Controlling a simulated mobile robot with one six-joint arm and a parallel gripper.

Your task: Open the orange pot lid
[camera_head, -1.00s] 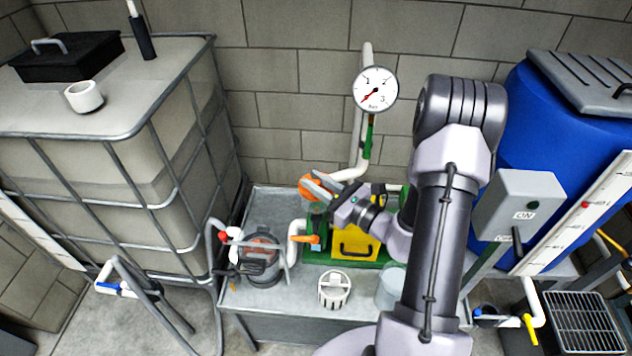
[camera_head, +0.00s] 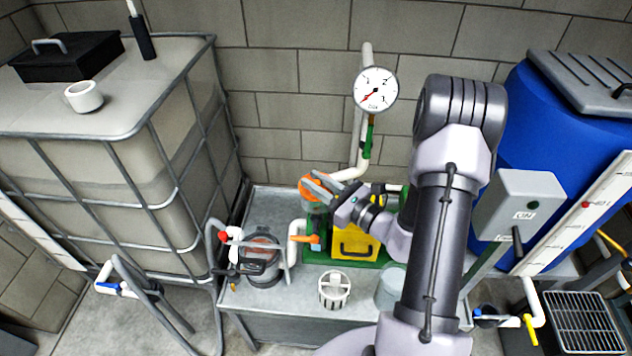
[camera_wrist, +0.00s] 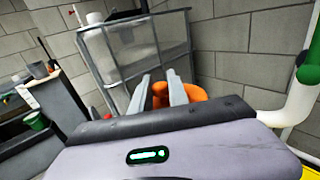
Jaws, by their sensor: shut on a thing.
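The orange pot lid (camera_head: 306,188) sits on top of the green-tinted pot (camera_head: 316,220), left of the yellow pump box. My gripper (camera_head: 319,182) is at the lid, its two grey fingers reaching in from the right. In the wrist view the fingers (camera_wrist: 169,90) are shut on a raised orange part of the lid (camera_wrist: 195,93). The lid appears level on the pot. The wrist body hides the pot below it in the wrist view.
A yellow box (camera_head: 353,243) stands just right of the pot. A white pipe (camera_head: 364,140) with a gauge (camera_head: 375,89) rises behind. A white basket (camera_head: 334,289) and a clear strainer housing (camera_head: 262,262) stand on the grey bench (camera_head: 300,305). A caged tank (camera_head: 120,140) fills the left.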

